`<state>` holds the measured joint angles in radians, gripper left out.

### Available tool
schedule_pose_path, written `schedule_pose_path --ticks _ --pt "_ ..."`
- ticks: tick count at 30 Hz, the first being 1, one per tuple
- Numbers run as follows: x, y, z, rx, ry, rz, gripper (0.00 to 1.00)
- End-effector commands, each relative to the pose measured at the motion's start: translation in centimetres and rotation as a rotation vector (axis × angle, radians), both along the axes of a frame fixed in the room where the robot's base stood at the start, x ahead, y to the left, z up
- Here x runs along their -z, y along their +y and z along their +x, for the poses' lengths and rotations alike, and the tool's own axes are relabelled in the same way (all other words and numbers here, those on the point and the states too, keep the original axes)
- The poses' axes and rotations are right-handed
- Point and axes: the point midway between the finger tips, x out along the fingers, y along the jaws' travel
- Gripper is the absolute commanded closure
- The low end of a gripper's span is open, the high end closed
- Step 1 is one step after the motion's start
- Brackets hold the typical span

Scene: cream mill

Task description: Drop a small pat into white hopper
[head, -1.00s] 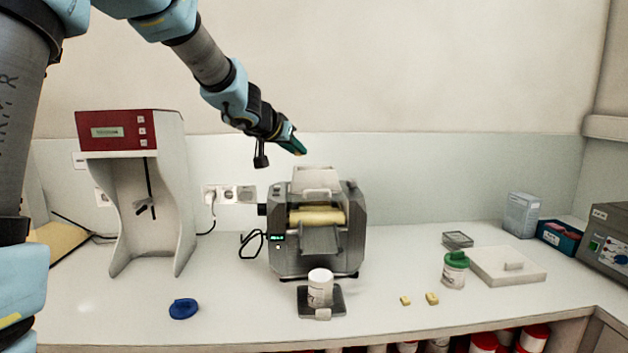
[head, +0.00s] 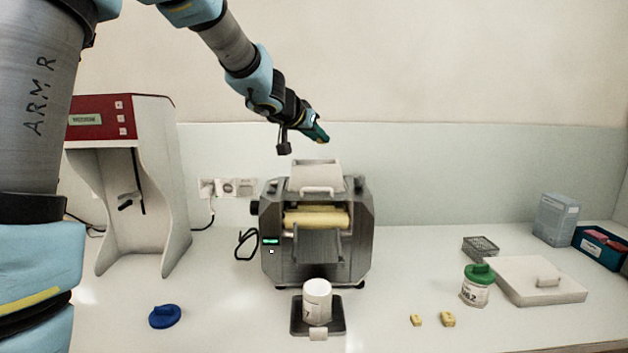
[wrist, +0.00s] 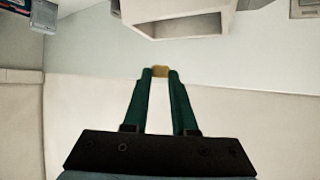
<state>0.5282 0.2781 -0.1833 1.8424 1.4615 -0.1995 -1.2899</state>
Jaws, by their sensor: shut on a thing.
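My gripper (head: 318,137) is raised above and behind the mill, a little above the white hopper (head: 316,176). In the wrist view its green fingers (wrist: 160,76) are shut on a small yellow pat (wrist: 161,71) held at their tips. The wrist view also shows the white hopper (wrist: 180,27), apart from the pat. Two more yellow pats, a smaller one (head: 416,320) and a larger one (head: 447,319), lie on the bench to the right.
The grey mill (head: 315,240) carries the hopper. A white jar (head: 317,300) stands on a dark plate before it. A blue lid (head: 165,316) lies left, a green-lidded jar (head: 476,287) and white board (head: 530,281) right. A red-topped stand (head: 125,180) is at left.

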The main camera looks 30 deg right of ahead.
Motion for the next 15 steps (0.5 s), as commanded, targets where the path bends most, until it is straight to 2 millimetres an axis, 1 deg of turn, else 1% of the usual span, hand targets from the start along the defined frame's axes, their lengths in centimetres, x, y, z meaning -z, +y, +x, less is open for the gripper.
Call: schedule_pose_path --ticks 1,9,12,15 --pt "1.1 0.0 0.0 0.0 0.0 0.0 1.0" --pt "4.1 0.0 0.0 0.0 0.0 -0.001 1.0" --pt "4.7 0.0 0.0 0.0 -0.001 -0.001 1.0" --pt "4.9 0.0 0.0 0.0 -0.001 -0.001 1.0"
